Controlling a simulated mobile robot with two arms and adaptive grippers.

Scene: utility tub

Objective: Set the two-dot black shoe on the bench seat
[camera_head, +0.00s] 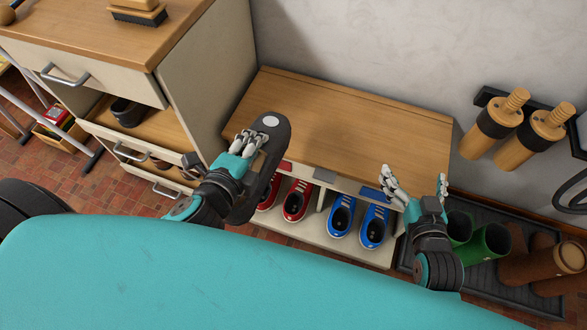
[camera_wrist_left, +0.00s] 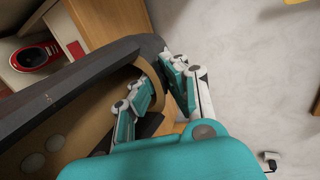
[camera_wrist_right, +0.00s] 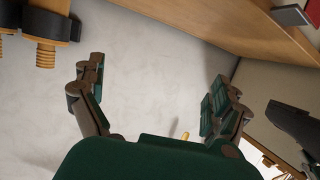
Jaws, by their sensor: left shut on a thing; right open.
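My left gripper (camera_head: 256,140) is shut on a dark shoe (camera_head: 268,178) and holds it tilted, over the front left part of the wooden bench seat (camera_head: 340,125). A white spot shows near the shoe's upper end. In the left wrist view the shoe (camera_wrist_left: 95,75) fills the left side, and two pale dots show inside it, on its tan insole. The fingers grip its rim. My right gripper (camera_head: 414,180) is open and empty, near the seat's front right corner. It also shows open in the right wrist view (camera_wrist_right: 155,80).
Red shoes (camera_head: 296,200) and blue shoes (camera_head: 341,218) stand on the shelf under the seat. A cabinet (camera_head: 205,70) borders the seat on the left. Boots (camera_head: 490,242) stand on a dark tray at the right. The seat's middle and back are clear.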

